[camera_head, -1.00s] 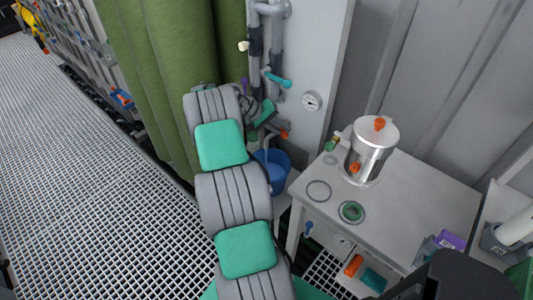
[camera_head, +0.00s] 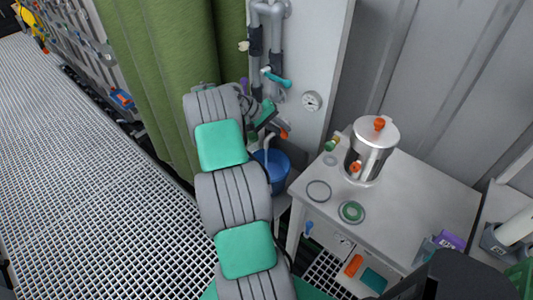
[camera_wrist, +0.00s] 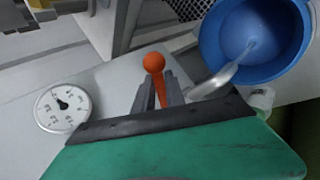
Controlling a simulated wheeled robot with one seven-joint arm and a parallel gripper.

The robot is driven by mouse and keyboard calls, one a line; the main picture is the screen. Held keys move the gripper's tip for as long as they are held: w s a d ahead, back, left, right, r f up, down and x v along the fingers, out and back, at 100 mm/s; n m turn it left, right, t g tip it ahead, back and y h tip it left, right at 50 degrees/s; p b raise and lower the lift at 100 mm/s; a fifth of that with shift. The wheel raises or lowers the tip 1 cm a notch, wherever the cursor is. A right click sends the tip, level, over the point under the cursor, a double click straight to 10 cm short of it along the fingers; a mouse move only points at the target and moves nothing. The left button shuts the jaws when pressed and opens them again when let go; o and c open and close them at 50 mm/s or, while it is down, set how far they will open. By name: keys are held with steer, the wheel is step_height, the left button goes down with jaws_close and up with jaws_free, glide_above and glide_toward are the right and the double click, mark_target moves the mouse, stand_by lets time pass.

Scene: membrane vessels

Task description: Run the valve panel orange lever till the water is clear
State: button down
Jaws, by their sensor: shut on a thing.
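The orange lever (camera_wrist: 154,64) ends in a round knob and stands between the two grey fingers of my gripper (camera_wrist: 158,92) in the wrist view. The fingers are shut on its shaft. In the head view the orange lever (camera_head: 284,133) shows beside my gripper (camera_head: 271,119) at the valve panel (camera_head: 318,60). A pale spout (camera_wrist: 214,82) points into a blue bucket (camera_wrist: 212,36). A light stream of water (camera_wrist: 243,52) runs into it. The bucket also shows in the head view (camera_head: 278,172). The water looks bluish inside the blue bucket; I cannot tell how clear it is.
A round gauge (camera_wrist: 62,108) sits on the panel beside my gripper. A teal handle (camera_head: 278,80) is on the pipes above. A grey table (camera_head: 420,200) with a steel vessel (camera_head: 368,160) stands at right. A green curtain (camera_head: 160,70) hangs at left.

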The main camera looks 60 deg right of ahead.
steer(key=d+n+t+h, duration=0.1)
steer(key=n+t, duration=0.1)
steer(key=s+d+n+t+h, duration=0.1)
steer(key=n+t, duration=0.1)
steer(key=n, duration=0.1)
steer(key=s+d+n+t+h+p, duration=0.1)
steer(key=n+t, duration=0.1)
steer(key=n, duration=0.1)
steer(key=shift+d, duration=0.1)
steer(key=c, duration=1.6)
jaws_free()
steer(key=shift+d, duration=0.15)
steer(key=shift+o, duration=1.1)
